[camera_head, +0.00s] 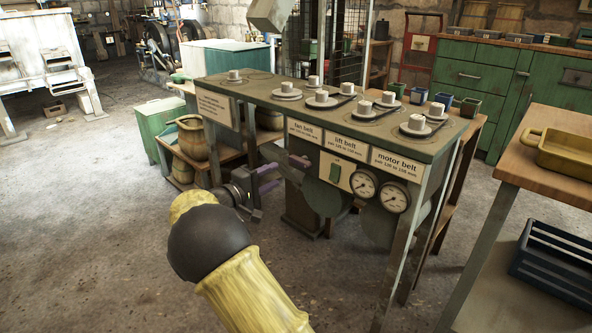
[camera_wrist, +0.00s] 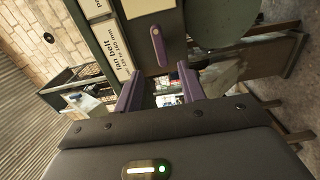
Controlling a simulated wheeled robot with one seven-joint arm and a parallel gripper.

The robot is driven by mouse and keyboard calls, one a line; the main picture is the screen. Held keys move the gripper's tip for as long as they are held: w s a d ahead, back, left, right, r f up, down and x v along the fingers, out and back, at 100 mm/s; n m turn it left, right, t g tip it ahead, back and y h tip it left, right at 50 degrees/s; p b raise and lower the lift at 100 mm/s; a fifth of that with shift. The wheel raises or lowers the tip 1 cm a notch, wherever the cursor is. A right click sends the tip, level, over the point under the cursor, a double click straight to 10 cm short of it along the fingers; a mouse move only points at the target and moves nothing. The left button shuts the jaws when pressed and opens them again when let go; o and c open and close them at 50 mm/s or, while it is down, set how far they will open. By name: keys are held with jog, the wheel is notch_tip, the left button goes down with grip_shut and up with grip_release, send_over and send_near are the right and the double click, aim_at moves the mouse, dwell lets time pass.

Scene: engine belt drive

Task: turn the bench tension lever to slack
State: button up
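The bench (camera_head: 370,112) stands in the middle of the head view. The lever also shows in the head view (camera_head: 300,161), just right of my gripper. My gripper (camera_head: 277,176) is in front of the panel, with two purple fingers spread apart. In the wrist view my gripper (camera_wrist: 158,72) is open, with nothing between its fingers. The lever appears beyond the fingertips, roughly centred between them. I cannot tell the exact gap.
A wooden table with a yellow tray (camera_head: 560,152) is at right.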

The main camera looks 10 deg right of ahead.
aim_at(298, 163)
jog(key=b+x, duration=0.3)
jog(key=x, duration=0.6)
jog(key=shift+f, duration=0.15)
jog(key=shift+w+d+b, duration=0.4)
jog(key=shift+d, duration=0.1)
grip_shut()
